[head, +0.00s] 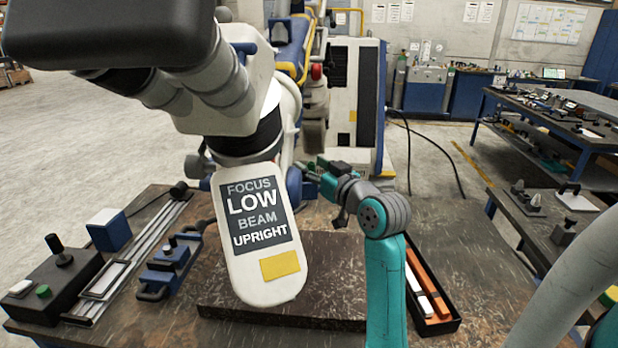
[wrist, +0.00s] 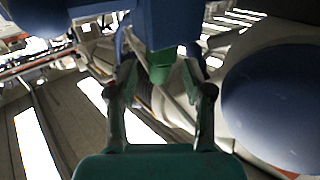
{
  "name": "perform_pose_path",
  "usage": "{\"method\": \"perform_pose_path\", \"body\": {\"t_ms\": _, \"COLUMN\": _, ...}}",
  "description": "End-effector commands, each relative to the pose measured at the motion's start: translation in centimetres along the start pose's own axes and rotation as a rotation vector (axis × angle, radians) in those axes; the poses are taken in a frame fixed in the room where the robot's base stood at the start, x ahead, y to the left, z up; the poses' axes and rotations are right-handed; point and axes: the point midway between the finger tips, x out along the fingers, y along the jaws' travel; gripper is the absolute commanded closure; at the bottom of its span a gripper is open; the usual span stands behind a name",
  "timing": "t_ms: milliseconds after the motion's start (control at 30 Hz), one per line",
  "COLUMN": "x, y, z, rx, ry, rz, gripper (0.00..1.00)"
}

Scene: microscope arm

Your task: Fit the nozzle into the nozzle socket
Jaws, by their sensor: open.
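My gripper (wrist: 161,62) is open in the wrist view, with its two dark fingers apart. A green piece (wrist: 160,66) sits between the fingertips, below a blue block (wrist: 165,20). I cannot tell whether the fingers touch it, or whether it is the nozzle or part of the nozzle socket. In the head view my gripper (head: 318,170) is beside the large white microscope arm (head: 265,255), partly hidden by it. No nozzle or socket can be clearly made out in the head view.
The white arm, labelled "FOCUS LOW BEAM UPRIGHT", hangs over a dark slab (head: 335,312) on the workbench (head: 465,245). A black tray (head: 447,322) with bars lies right. A rail, blue blocks and a control box (head: 45,285) stand left. A large blue rounded body (wrist: 275,105) is close right in the wrist view.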

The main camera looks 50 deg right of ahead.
Motion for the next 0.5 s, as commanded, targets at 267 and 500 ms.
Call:
{"method": "perform_pose_path", "body": {"t_ms": 267, "x": 1.27, "y": -0.04, "z": -0.04, "rx": 0.000, "ry": 0.001, "rz": -0.001, "gripper": 0.49}}
{"method": "perform_pose_path", "body": {"t_ms": 500, "x": 1.24, "y": -0.02, "z": -0.03, "rx": 0.000, "ry": 0.001, "rz": 0.000, "gripper": 0.81}}
